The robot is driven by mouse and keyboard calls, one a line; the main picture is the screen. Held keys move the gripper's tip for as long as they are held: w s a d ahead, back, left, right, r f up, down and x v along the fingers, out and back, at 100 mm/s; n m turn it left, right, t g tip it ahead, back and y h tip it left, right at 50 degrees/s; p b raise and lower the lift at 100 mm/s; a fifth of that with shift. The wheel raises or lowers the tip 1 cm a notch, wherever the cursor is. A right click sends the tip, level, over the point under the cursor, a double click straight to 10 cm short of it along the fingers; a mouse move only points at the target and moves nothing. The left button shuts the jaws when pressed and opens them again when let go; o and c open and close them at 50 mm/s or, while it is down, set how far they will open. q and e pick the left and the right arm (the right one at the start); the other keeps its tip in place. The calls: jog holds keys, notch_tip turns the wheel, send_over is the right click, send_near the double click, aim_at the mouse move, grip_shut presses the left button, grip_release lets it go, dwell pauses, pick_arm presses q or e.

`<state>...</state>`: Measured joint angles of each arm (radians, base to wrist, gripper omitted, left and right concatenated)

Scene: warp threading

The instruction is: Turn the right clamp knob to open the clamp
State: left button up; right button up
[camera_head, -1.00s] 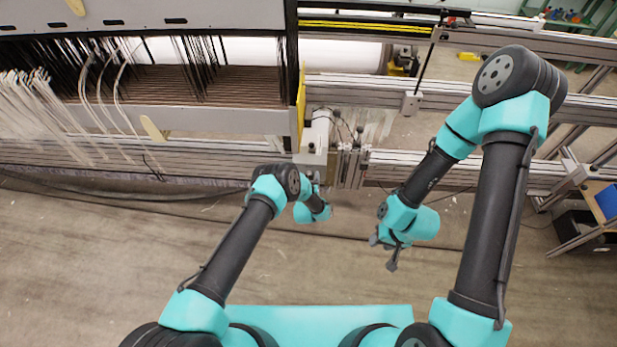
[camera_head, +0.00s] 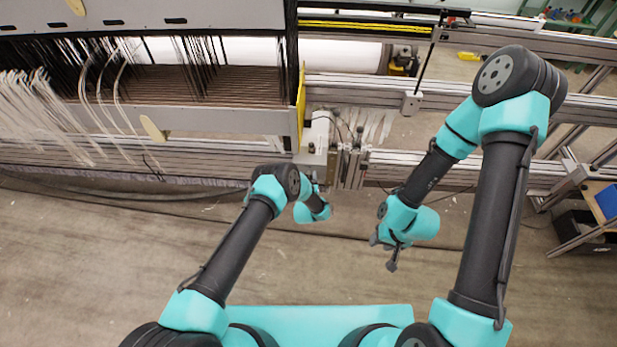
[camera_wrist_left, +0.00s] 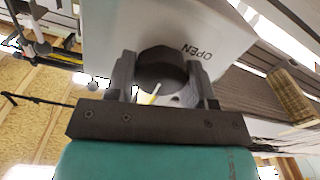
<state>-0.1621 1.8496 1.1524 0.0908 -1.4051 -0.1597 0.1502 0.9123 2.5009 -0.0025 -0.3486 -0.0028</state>
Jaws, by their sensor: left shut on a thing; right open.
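In the left wrist view a dark round knob (camera_wrist_left: 163,64) sits on a white housing (camera_wrist_left: 125,25) marked OPEN. The two fingers of my left gripper (camera_wrist_left: 160,84) are on either side of the knob and shut on it. In the head view my left wrist (camera_head: 312,208) is just below the white clamp unit (camera_head: 314,140) at the loom's right end; the knob and fingertips are hidden there. My right gripper (camera_head: 384,254) is open and empty, hanging over the floor to the right, apart from the loom.
Metal rails (camera_head: 450,172) run along the loom to the right. White threads (camera_head: 50,115) hang at the left. A yellow-edged end plate (camera_head: 301,105) stands above the clamp unit. The floor (camera_head: 120,260) in front is clear.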

pick_arm(q)
jog(key=shift+n, duration=0.4)
jog(key=n, duration=0.5)
jog(key=shift+a, duration=0.1)
jog(key=n, duration=0.5)
jog(key=shift+f+n, duration=0.15)
jog(key=shift+n, duration=0.15)
jog(key=n, duration=1)
jog(key=shift+f, duration=0.15)
jog(key=shift+n, duration=0.4)
jog(key=o, duration=0.9)
